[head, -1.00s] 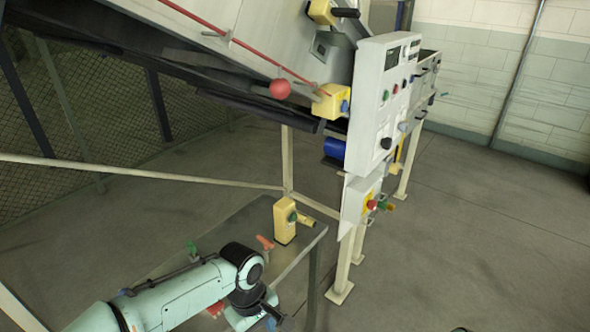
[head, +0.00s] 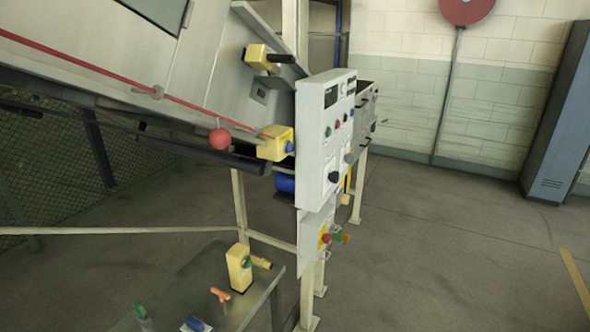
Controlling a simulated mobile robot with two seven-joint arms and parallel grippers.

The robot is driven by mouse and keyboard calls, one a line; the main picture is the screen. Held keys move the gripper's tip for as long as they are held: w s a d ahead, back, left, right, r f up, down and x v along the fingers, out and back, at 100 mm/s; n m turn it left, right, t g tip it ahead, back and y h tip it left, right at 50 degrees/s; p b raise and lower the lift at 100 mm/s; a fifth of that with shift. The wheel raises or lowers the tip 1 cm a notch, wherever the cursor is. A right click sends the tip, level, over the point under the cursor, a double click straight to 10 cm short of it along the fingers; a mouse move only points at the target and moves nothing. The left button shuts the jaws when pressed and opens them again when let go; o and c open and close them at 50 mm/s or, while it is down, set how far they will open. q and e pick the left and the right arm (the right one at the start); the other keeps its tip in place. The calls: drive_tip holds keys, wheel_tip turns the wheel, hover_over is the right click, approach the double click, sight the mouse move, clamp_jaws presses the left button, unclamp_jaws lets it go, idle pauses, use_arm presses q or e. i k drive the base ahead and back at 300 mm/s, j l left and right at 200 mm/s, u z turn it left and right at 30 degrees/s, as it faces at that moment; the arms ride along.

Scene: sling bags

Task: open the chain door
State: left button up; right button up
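No door that I can surely name as the chain door shows in the head view. Dark chain-link mesh (head: 55,160) stands at the left, behind the machine, and I cannot tell whether a door is part of it. The large grey machine (head: 215,75) fills the upper left, with a red cord (head: 95,70) and a red ball (head: 220,139) along its side. Neither of my grippers is in view.
A grey control box (head: 318,140) with buttons stands on pale legs at the centre. A low table (head: 210,268) at the bottom holds a yellow device (head: 239,267) and small tools. A blue-grey locker (head: 562,115) stands at the right. The floor at right is clear.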

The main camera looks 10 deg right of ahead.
sight(346, 179)
drive_tip(key=i+l, duration=0.1)
drive_tip(key=l, duration=0.3)
drive_tip(key=i+l+z, duration=0.1)
drive_tip(key=l, duration=0.25)
drive_tip(key=i+l, duration=0.1)
drive_tip(key=l, duration=0.3)
drive_tip(key=i+l+z, duration=0.1)
drive_tip(key=l, duration=0.3)
drive_tip(key=i+l, duration=0.1)
drive_tip(key=l, duration=0.25)
drive_tip(key=i+u, duration=0.2)
drive_tip(key=u, duration=0.25)
drive_tip(key=i+l+u, duration=0.2)
drive_tip(key=u, duration=0.25)
